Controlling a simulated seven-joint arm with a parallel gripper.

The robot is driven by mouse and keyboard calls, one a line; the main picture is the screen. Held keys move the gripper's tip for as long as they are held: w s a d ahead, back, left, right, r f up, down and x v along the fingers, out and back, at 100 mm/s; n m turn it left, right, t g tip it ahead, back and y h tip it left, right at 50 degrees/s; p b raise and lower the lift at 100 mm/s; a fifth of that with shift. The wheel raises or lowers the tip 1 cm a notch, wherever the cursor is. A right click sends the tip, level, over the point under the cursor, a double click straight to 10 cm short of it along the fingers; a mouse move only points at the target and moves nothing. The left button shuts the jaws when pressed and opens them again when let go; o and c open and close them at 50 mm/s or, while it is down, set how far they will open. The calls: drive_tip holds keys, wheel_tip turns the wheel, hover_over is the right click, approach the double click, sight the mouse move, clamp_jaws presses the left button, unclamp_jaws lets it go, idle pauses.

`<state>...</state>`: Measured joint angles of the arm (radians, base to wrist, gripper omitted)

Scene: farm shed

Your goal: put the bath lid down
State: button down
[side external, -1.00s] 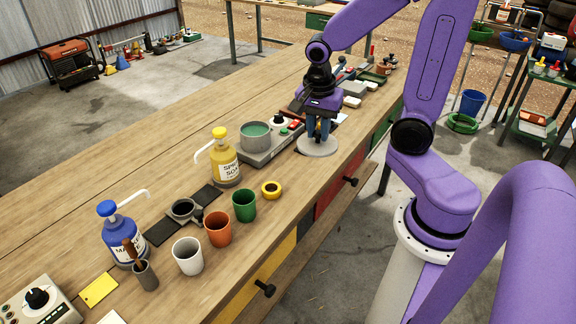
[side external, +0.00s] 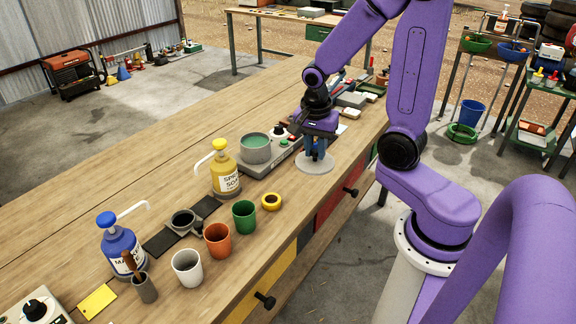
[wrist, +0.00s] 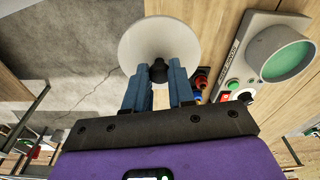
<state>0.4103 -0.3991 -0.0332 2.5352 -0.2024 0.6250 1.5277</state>
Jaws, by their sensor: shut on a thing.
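The bath lid (side external: 314,163) is a pale grey round disc with a dark knob. My gripper (side external: 317,146) points down over it, its blue fingers closed on the knob. In the wrist view the lid (wrist: 150,38) fills the top middle, with its black knob (wrist: 159,72) between the fingertips (wrist: 158,80). The lid is level, at or just above the bench top near the front edge; I cannot tell whether it touches. The bath (side external: 256,149), a grey round pot with green liquid, stands uncovered on its control unit to the left of the lid.
Orange and white cups are farther along. The control unit (side external: 272,160) is close beside the lid. Small items lie behind my gripper.

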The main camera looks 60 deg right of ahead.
drive_tip(key=w+f, duration=0.2)
drive_tip(key=w, duration=0.1)
drive_tip(key=w+d+f, duration=0.1)
drive_tip(key=w+f, duration=0.2)
drive_tip(key=w+d+f, duration=0.1)
drive_tip(key=w+f, duration=0.1)
drive_tip(key=w, duration=0.1)
drive_tip(key=shift+d+f, duration=0.1)
drive_tip(key=shift+f, duration=0.05)
drive_tip(key=shift+w+d+f, duration=0.1)
drive_tip(key=shift+w+f, duration=0.3)
drive_tip(key=shift+f, duration=1.65)
drive_tip(key=shift+f, duration=0.1)
drive_tip(key=c, duration=1)
unclamp_jaws()
drive_tip(key=shift+o, duration=0.2)
